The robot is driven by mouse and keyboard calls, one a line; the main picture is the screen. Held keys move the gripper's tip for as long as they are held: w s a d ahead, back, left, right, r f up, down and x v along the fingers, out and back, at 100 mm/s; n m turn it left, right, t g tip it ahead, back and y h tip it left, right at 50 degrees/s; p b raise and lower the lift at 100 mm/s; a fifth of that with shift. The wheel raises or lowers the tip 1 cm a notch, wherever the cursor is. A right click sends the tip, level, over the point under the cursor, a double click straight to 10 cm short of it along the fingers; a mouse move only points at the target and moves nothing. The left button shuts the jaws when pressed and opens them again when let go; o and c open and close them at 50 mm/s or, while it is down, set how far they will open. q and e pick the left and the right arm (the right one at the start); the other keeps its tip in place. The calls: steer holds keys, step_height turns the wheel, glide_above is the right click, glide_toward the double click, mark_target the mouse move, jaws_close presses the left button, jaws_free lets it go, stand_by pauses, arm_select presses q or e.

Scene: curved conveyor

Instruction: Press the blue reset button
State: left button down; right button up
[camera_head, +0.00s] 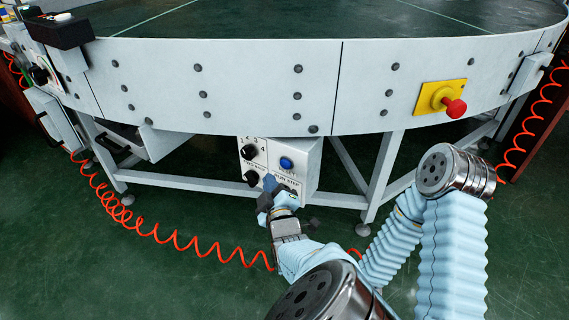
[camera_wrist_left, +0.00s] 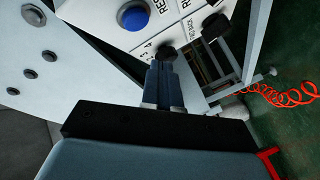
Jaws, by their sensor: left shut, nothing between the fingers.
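The blue reset button (camera_head: 286,163) is a round button on the upper right of a white control box (camera_head: 309,172) hanging under the conveyor rim. It also shows near the top of the left wrist view (camera_wrist_left: 132,16). My left gripper (camera_head: 268,183) is in front of the lower part of the box, below and left of the button. Its fingers (camera_wrist_left: 163,76) are shut and empty, and appear apart from the button. In the wrist view the fingertips overlap the lower edge of a black knob (camera_wrist_left: 168,54); I cannot tell whether they touch it. My right gripper is not in view.
A black knob (camera_head: 250,152) sits left of the button. A red emergency stop (camera_head: 455,108) on a yellow plate (camera_head: 428,98) is on the conveyor side. Table legs (camera_head: 383,171) stand right of the box. Orange coiled hoses (camera_head: 150,235) hang near the green floor.

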arm_select(q)
steer(key=shift+w+d, duration=1.05)
steer(key=shift+w, duration=0.3)
steer(key=shift+w, duration=0.15)
stand_by(1.0)
steer(key=shift+w+d, duration=0.2)
steer(key=shift+d, duration=0.05)
steer(key=shift+w+d, duration=0.25)
steer(key=shift+w, duration=0.1)
stand_by(0.6)
steer(key=shift+s+a, duration=0.1)
steer(key=shift+s, duration=0.05)
stand_by(0.3)
steer(key=shift+s+a+b, duration=0.4)
steer(key=shift+s, duration=0.15)
steer(key=shift+s+a+b, duration=0.25)
steer(key=shift+s+a, duration=0.5)
steer(key=shift+s, duration=0.25)
steer(key=shift+s+a+b, duration=0.2)
steer(key=shift+s+a, duration=0.55)
steer(key=shift+s, duration=0.25)
